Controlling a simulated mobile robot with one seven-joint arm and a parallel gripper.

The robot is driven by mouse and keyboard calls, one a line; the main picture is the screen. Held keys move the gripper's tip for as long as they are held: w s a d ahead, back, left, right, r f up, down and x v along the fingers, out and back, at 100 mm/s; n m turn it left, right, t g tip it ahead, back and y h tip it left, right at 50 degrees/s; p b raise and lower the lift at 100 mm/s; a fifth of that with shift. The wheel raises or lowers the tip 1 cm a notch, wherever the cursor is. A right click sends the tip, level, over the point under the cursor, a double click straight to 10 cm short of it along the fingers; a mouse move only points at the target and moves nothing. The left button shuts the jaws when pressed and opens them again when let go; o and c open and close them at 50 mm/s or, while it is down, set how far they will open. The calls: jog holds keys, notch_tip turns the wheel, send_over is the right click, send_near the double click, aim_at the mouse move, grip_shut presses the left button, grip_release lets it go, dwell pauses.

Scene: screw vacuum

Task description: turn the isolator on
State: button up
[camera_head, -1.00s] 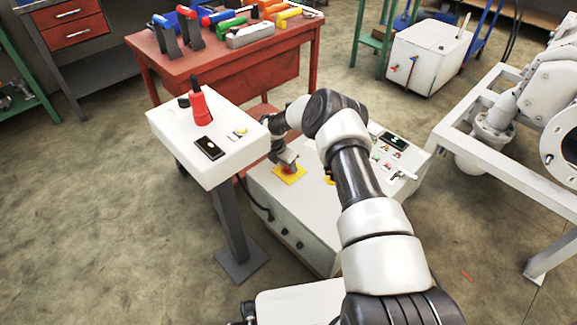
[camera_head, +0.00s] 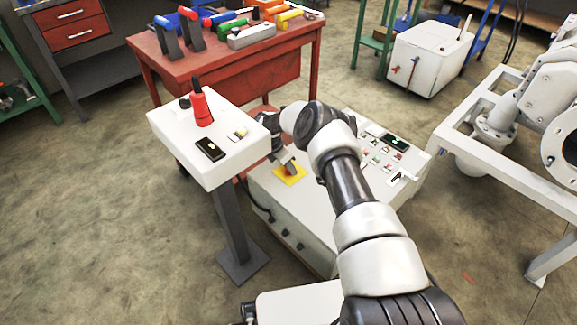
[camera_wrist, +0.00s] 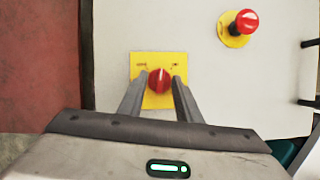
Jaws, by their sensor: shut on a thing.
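The isolator is a red rotary knob (camera_wrist: 159,81) on a square yellow plate (camera_wrist: 150,62), set in the top of a white cabinet. In the wrist view my gripper (camera_wrist: 159,85) has its two grey fingers on either side of the red knob, shut on it. In the head view my gripper (camera_head: 290,166) reaches down onto the yellow plate (camera_head: 288,177) at the cabinet's left end, and mostly hides the knob. The knob's exact angle is hard to read. The small markings on the plate are too small to read.
A red mushroom button (camera_wrist: 247,21) on a yellow base stands to the upper right of the knob. The white cabinet (camera_head: 310,225) carries a panel of switches (camera_head: 388,152).

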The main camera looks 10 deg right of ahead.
jog(key=o, duration=1)
jog(key=shift+r, duration=0.1)
notch_tip(320, 180, up, 10)
jog(key=p, duration=0.3)
jog(key=shift+o, duration=0.2)
